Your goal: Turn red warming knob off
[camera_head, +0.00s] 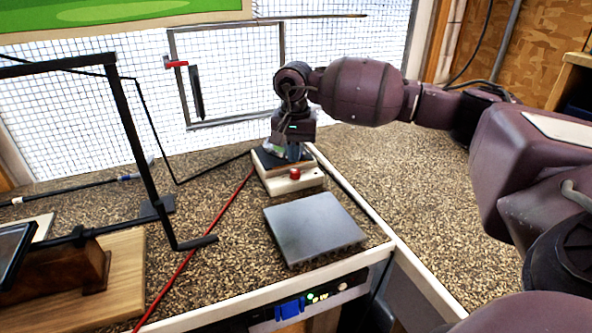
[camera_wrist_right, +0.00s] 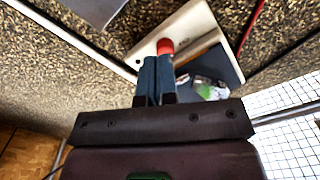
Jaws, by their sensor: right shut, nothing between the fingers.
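The red knob (camera_head: 295,174) is on the front of a small cream-coloured warming unit (camera_head: 290,187) with a dark top. My right gripper (camera_head: 294,153) is over the unit, just behind the knob in the head view. In the right wrist view its two blue-grey fingers (camera_wrist_right: 157,62) are together and empty. Their tips are right at the red knob (camera_wrist_right: 165,46); whether they touch it I cannot tell. The unit's cream edge (camera_wrist_right: 195,22) also shows there. The knob's setting is too small to read. My left gripper is not in view.
A flat grey slab (camera_head: 313,228) lies in front of the unit. A black metal frame (camera_head: 150,165) stands at the left, beside a wooden board (camera_head: 110,290). A red cord (camera_head: 205,240) crosses the speckled counter. A wire mesh (camera_head: 90,110) is behind. Counter right of the unit is clear.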

